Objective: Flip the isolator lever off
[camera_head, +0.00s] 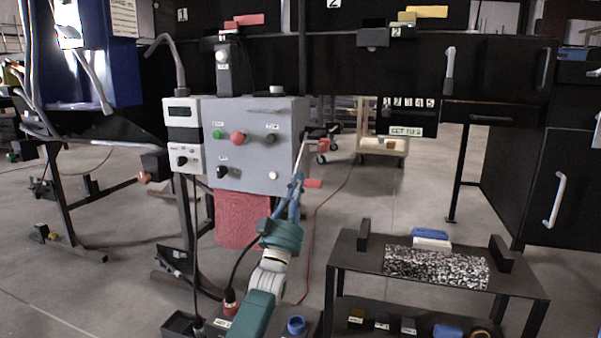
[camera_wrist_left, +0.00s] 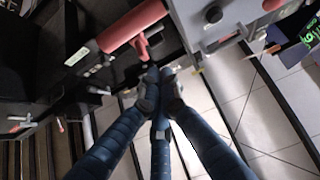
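A grey control box (camera_head: 250,120) stands left of centre in the head view. A short red lever (camera_head: 313,183) sticks out at its lower right side; I take it for the isolator lever. My left gripper (camera_head: 294,186) is beside it, at the box's lower right edge. In the left wrist view the blue fingers (camera_wrist_left: 160,80) come together at their tips and look shut, with nothing clearly between them. A small red lever (camera_wrist_left: 141,46) shows just beyond the tips; whether they touch it I cannot tell. My right gripper is in neither view.
The box front carries green, red and black buttons. A red panel (camera_head: 240,220) hangs beneath it. A large red cylinder (camera_wrist_left: 132,26) is close to the fingers in the wrist view.

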